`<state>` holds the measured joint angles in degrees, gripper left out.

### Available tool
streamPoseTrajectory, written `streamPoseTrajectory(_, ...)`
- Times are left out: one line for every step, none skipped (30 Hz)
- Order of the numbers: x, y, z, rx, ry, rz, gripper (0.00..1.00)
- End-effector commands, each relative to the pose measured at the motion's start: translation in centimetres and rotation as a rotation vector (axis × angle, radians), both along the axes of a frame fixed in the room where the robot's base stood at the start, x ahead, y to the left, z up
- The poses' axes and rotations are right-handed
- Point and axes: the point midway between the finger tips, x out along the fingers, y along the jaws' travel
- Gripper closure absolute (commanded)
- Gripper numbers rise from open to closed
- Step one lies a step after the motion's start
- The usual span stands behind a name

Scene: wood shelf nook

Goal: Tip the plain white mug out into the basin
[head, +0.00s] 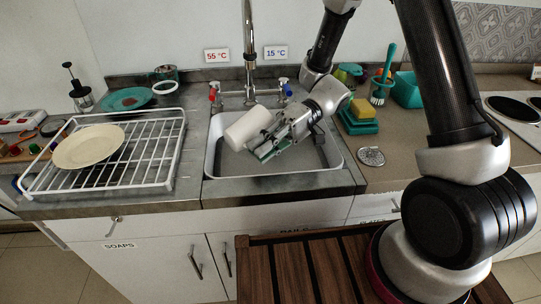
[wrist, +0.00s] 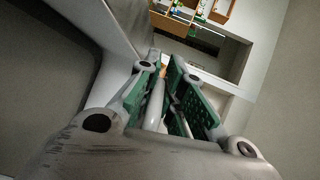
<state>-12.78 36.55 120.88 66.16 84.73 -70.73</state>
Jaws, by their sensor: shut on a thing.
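The plain white mug (head: 246,129) is over the basin (head: 210,160) in the head view, tipped well over onto its side. I cannot see into its mouth or whether anything comes out. My gripper (head: 268,150) is at the mug's lower right side, shut on it, with green pads on its fingers. In the wrist view my gripper (wrist: 172,95) has a narrow pale part between the pads, perhaps the mug's handle. The basin floor is partly hidden by the mug and gripper.
The tap (head: 249,50) rises behind the basin, close to the mug. A white rack (head: 150,165) with a cream plate (head: 88,146) stands at left. A yellow sponge (head: 361,108) on a green holder and a metal strainer (head: 371,156) lie right of the basin.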

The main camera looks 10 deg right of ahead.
Motion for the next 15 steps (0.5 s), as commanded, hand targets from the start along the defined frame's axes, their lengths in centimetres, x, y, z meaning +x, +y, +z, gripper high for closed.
streamPoseTrajectory(0.02, -0.01, 0.06, 0.005, 0.003, 0.000, 1.00)
streamPoseTrajectory(0.02, -0.01, 0.09, 0.007, 0.004, -0.001, 1.00)
streamPoseTrajectory(0.02, -0.02, 0.11, 0.010, 0.006, -0.001, 1.00)
streamPoseTrajectory(0.02, -0.02, 0.13, 0.013, 0.008, 0.000, 1.00)
streamPoseTrajectory(0.02, -0.03, 0.14, 0.014, 0.009, 0.000, 1.00)
streamPoseTrajectory(0.03, -0.04, 0.17, 0.018, 0.011, 0.000, 1.00)
streamPoseTrajectory(0.04, -0.03, 0.18, 0.020, 0.014, 0.000, 1.00)
streamPoseTrajectory(0.04, -0.04, 0.19, 0.021, 0.015, 0.000, 1.00)
streamPoseTrajectory(0.05, -0.05, 0.21, 0.025, 0.017, -0.001, 1.00)
streamPoseTrajectory(0.04, -0.05, 0.23, 0.027, 0.019, 0.000, 1.00)
streamPoseTrajectory(0.04, -0.06, 0.27, 0.031, 0.021, -0.001, 1.00)
streamPoseTrajectory(0.04, -0.07, 0.30, 0.034, 0.023, -0.001, 1.00)
streamPoseTrajectory(0.05, -0.07, 0.32, 0.036, 0.025, -0.001, 1.00)
streamPoseTrajectory(0.05, -0.08, 0.34, 0.039, 0.026, -0.001, 1.00)
streamPoseTrajectory(0.06, -0.09, 0.38, 0.041, 0.028, -0.001, 1.00)
